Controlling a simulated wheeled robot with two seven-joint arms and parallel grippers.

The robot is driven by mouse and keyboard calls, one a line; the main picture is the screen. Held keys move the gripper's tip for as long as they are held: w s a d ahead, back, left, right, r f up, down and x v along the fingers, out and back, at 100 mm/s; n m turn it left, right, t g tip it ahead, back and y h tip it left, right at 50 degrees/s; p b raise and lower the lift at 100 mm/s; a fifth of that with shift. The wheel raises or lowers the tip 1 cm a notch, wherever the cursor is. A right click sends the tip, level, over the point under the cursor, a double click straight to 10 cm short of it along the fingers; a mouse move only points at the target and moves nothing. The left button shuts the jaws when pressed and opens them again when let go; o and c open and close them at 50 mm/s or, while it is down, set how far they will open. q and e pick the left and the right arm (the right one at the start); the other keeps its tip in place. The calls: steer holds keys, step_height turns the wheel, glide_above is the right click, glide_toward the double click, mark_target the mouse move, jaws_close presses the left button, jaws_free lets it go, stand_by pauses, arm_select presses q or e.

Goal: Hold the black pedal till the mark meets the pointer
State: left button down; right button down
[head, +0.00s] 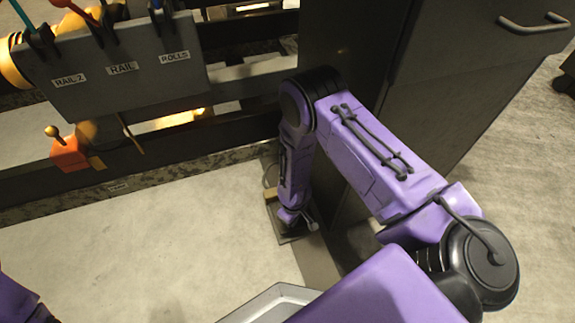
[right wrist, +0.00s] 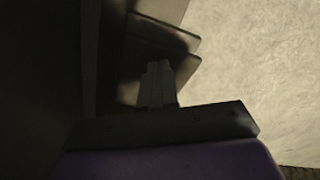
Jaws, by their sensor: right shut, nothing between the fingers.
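My right arm reaches down to the floor beside the dark cabinet. My right gripper (head: 305,222) is low there, at a small dark plate (head: 287,238) by the cabinet's foot. In the right wrist view its fingers (right wrist: 158,84) are shut and empty, in front of dark stepped plates (right wrist: 158,40) that look like the pedal. The view is too dark to tell whether the fingertips touch or press it. I cannot make out the mark or the pointer. Only a purple piece of my left arm shows at the lower left; its gripper is out of view.
A grey panel (head: 118,85) labelled RAIL 2, RAIL and ROLLS carries several coloured levers at the upper left. An orange box (head: 69,153) with a knobbed lever sits below it. The dark cabinet (head: 440,90) stands close to my right arm. The pale floor (head: 150,250) is open at left.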

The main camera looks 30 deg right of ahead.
steer(key=shift+f, duration=0.1)
steer(key=shift+f+b, duration=0.8)
steer(key=shift+f, duration=0.25)
steer(key=shift+f+b, duration=1.2)
steer(key=shift+f, duration=0.45)
steer(key=shift+a, duration=0.1)
stand_by(2.3)
step_height(320, 180, up, 4)
steer(key=p, duration=0.3)
steer(key=shift+f, duration=0.25)
step_height(320, 180, up, 5)
steer(key=p, duration=0.5)
steer(key=shift+r, duration=0.2)
steer(key=shift+r, duration=0.1)
